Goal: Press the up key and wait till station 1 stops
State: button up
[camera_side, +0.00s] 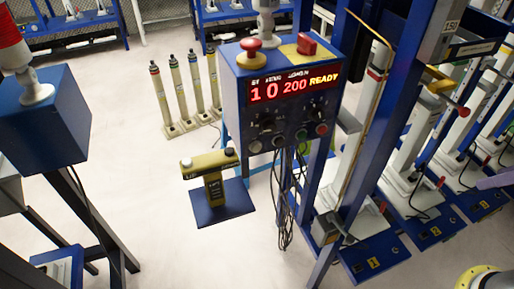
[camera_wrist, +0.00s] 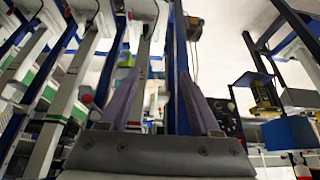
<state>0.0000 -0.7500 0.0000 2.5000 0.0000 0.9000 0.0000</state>
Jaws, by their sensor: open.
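A blue control box (camera_side: 280,105) stands at the centre of the side view. A yellow key stand (camera_side: 213,180) with one white and one black button on top stands on a blue plate (camera_side: 233,204). Station 1 (camera_side: 374,263) has a blue base at the lower right. My gripper (camera_wrist: 160,73) is open and empty in the wrist view, its fingers apart. A pale purple finger part shows at the side view's right edge, away from the key stand.
A red mushroom button (camera_side: 250,45) and a red block button (camera_side: 307,40) top the box. Blue posts and hanging cables (camera_side: 286,205) stand beside station 1. Several upright cylinders (camera_side: 177,85) stand behind. Another blue box (camera_side: 45,118) is at left. Pale floor is clear around the key stand.

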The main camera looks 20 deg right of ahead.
grip_shut()
dwell(1.6)
